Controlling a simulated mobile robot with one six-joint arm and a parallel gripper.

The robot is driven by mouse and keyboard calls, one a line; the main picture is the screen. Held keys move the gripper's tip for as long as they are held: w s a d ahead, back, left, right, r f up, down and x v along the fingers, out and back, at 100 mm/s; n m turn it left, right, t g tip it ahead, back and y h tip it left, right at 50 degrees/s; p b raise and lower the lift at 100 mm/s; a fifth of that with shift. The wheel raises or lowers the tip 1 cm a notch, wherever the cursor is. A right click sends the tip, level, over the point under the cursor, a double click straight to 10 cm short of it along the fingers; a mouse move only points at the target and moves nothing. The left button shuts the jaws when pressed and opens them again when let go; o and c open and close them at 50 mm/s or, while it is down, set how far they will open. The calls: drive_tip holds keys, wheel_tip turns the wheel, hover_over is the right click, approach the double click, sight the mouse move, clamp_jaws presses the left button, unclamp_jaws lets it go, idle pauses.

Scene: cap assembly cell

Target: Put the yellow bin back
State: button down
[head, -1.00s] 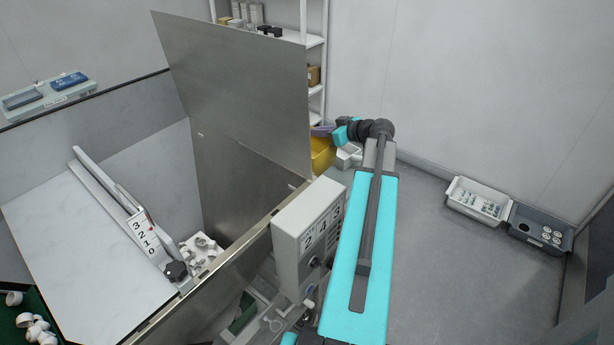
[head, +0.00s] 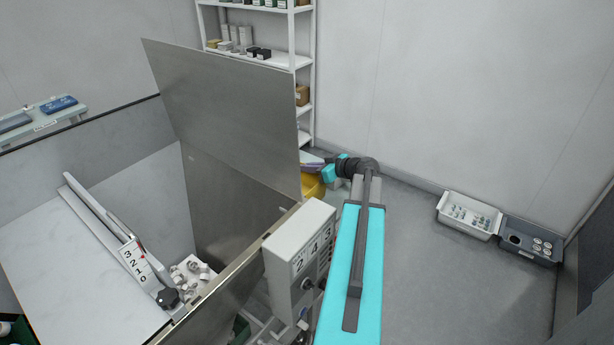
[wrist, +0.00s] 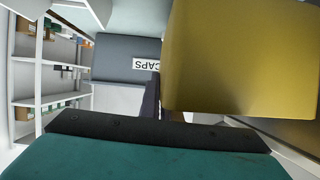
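The yellow bin (head: 313,188) is partly hidden behind the tall metal panel in the head view. It fills the upper right of the wrist view (wrist: 240,60), very close to the camera. My gripper (head: 318,165) is at the bin's upper edge, with the bin just below it. In the wrist view one dark finger (wrist: 150,96) lies along the bin's left edge; the other finger is hidden. The gripper looks shut on the bin's wall, though the contact itself is not in clear view.
A grey bin labelled CAPS (wrist: 112,57) is beyond the finger. A white shelf rack (head: 306,60) stands at the back. The metal panel (head: 225,100) is just left of my gripper. A white bin (head: 468,216) and a dark bin (head: 530,240) stand at right, with clear floor before them.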

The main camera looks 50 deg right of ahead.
sight(307, 176)
drive_tip(key=shift+f+p, duration=0.5)
drive_tip(key=shift+f, duration=1.3)
drive_tip(key=shift+f+b, duration=0.25)
drive_tip(key=shift+b, duration=0.1)
drive_tip(key=c, duration=2)
unclamp_jaws()
drive_tip(key=shift+r+p, duration=0.25)
drive_tip(key=shift+p, duration=0.1)
drive_tip(key=shift+s, duration=0.35)
drive_tip(key=b+v, duration=0.3)
drive_tip(key=v, duration=0.8)
drive_tip(key=shift+r, duration=0.15)
